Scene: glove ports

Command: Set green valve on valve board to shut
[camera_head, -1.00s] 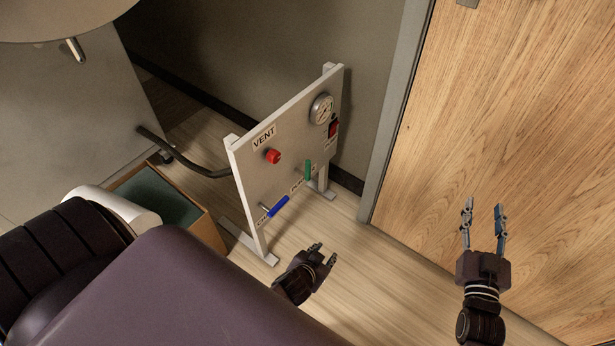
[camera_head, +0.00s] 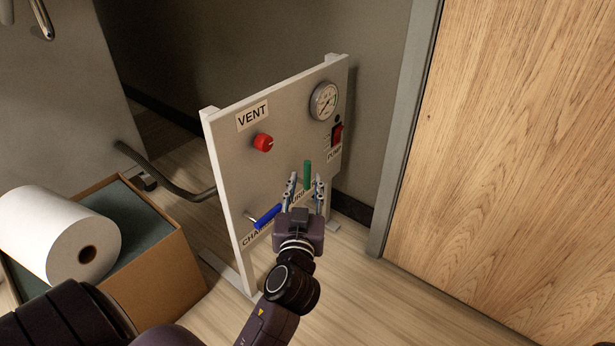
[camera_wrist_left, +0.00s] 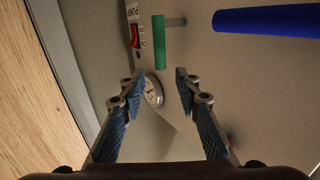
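The valve board (camera_head: 222,150) stands upright on the floor, white, on feet. The green valve (camera_head: 307,174) is a green handle pointing upright on the board's lower right part. In the left wrist view the green valve (camera_wrist_left: 158,42) sits on a thin stem, beyond my fingertips. My left gripper (camera_head: 304,184) is open, its two fingers reaching up toward the green valve from below; nothing is between them in the left wrist view (camera_wrist_left: 158,90). I cannot tell from the head view whether a finger touches the handle. My right gripper is out of view.
A blue valve handle (camera_head: 267,216) lies tilted just left of my left gripper. A red knob (camera_head: 263,143), a gauge (camera_head: 324,101) and a red switch (camera_head: 337,134) are on the board. A box (camera_head: 165,270) with a white roll (camera_head: 55,235) stands left; a wooden door (camera_head: 520,150) is right.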

